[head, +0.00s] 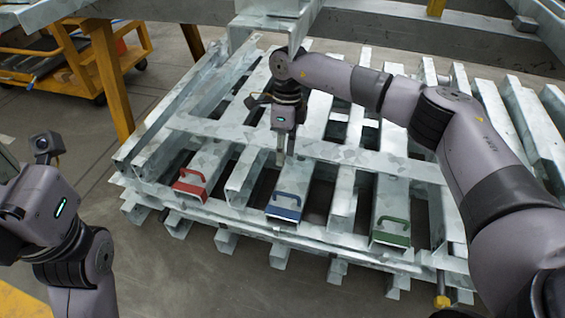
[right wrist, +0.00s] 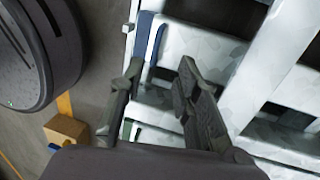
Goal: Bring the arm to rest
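My right arm reaches in from the right of the head view, and its gripper (head: 284,158) hangs over the galvanized steel frames (head: 355,155), behind the blue handle (head: 285,205). In the right wrist view the two fingers of this gripper (right wrist: 160,78) stand apart with nothing between them. The blue handle also shows beyond the fingers in the right wrist view (right wrist: 147,40). My left gripper (head: 12,212) is at the left edge of the head view, away from the frames; its fingers are mostly hidden.
A red handle (head: 190,184) and a green handle (head: 392,231) sit on frame bars to either side of the blue one. A steel beam (head: 262,22) hangs over the stack. A yellow cart (head: 75,65) stands back left. Grey floor (head: 75,125) is open left of the stack.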

